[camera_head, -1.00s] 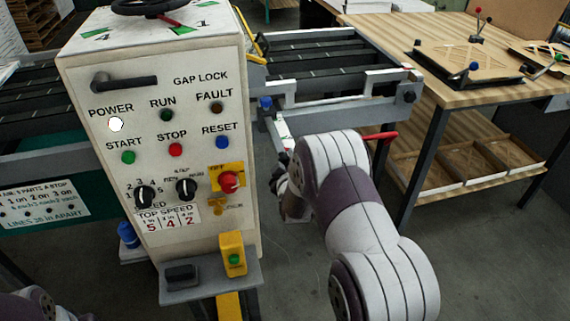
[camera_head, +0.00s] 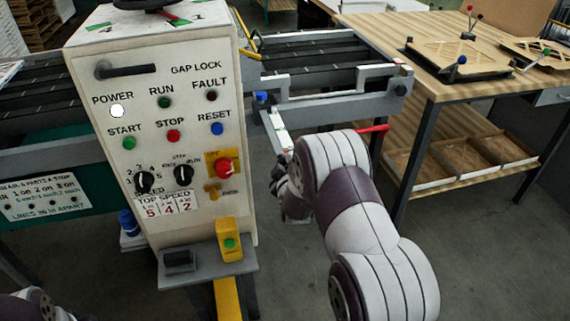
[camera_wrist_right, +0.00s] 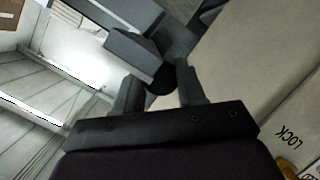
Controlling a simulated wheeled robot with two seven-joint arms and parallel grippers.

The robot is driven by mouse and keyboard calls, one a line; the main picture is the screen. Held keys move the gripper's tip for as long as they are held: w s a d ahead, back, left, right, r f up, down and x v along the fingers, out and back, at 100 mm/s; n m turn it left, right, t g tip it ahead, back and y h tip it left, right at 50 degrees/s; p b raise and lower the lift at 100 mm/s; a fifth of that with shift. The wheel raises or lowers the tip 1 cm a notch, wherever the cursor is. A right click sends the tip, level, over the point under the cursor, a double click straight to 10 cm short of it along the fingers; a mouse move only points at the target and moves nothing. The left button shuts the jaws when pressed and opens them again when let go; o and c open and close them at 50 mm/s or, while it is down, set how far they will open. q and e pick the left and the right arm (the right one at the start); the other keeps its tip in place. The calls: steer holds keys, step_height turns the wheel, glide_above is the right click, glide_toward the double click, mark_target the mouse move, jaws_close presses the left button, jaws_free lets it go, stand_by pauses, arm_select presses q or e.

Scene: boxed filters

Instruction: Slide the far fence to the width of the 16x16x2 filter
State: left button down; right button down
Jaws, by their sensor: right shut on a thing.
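A pale rail with upright brackets (camera_head: 375,78), perhaps part of the fence, lies across the conveyor's near end. A blue knob (camera_head: 262,97) and a narrow pale bar (camera_head: 275,130) sit at its left. I cannot tell which part is the far fence. My right gripper (camera_head: 283,180) is low beside the control cabinet, mostly hidden behind its own wrist. In the right wrist view, its fingers (camera_wrist_right: 160,88) are shut on a dark rounded knob (camera_wrist_right: 160,78) below a grey block (camera_wrist_right: 136,50). No filter is readable as 16x16x2. My left gripper is out of view.
The control cabinet (camera_head: 160,130) stands close at the left of my right arm. A wooden table (camera_head: 440,85) at the right bears framed panels (camera_head: 460,60) and upright levers with coloured knobs. A red handle (camera_head: 375,129) shows just beyond my wrist. Grey floor is open at lower right.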

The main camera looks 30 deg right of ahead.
steer(key=c, duration=1)
jaws_free()
steer(key=shift+w+d, duration=0.2)
steer(key=shift+w, duration=0.75)
steer(key=o, duration=0.3)
steer(key=shift+o, duration=0.2)
steer(key=shift+s+a+r, duration=0.15)
steer(key=shift+s+r, duration=0.05)
steer(key=shift+s, duration=0.15)
steer(key=shift+s+f, duration=0.1)
steer(key=shift+s, duration=0.05)
steer(key=v, duration=1.2)
steer(key=shift+s, duration=0.25)
